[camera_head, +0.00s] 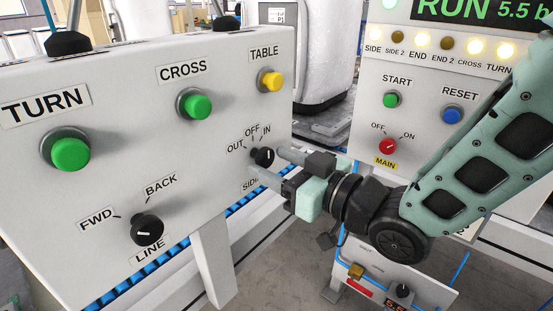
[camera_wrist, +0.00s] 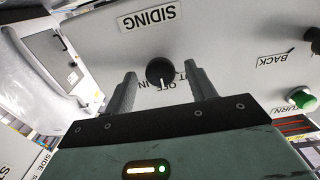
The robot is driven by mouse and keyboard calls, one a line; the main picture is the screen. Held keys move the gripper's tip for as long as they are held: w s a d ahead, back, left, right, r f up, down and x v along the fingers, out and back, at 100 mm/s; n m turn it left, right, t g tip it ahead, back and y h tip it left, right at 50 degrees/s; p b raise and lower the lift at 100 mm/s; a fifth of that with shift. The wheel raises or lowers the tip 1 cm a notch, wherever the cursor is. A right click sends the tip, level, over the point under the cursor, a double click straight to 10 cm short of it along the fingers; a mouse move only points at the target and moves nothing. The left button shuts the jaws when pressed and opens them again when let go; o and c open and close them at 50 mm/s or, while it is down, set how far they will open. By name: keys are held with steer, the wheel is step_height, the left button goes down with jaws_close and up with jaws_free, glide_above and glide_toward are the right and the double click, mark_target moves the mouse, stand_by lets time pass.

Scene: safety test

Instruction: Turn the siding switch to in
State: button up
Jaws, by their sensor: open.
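The siding switch (camera_head: 263,157) is a small black knob with a white pointer line, on the right part of the sloped white panel. Its labels OUT, OFF and IN stand in an arc above it. In the wrist view the knob (camera_wrist: 160,70) appears upside down, its line towards the OFF and IN labels; I cannot tell exactly which mark it meets. My gripper (camera_head: 270,162) is open, with one finger on each side of the knob. In the wrist view the fingers (camera_wrist: 159,76) show gaps to the knob. The SIDING label (camera_head: 250,185) is partly hidden by a finger.
The panel also has a black LINE knob (camera_head: 147,229), green TURN (camera_head: 70,153) and CROSS (camera_head: 197,106) buttons and a yellow TABLE button (camera_head: 271,80). A second panel at right has START (camera_head: 391,100), RESET (camera_head: 452,115) and a red MAIN knob (camera_head: 387,146).

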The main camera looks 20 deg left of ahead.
steer(key=shift+a, duration=0.15)
steer(key=c, duration=1)
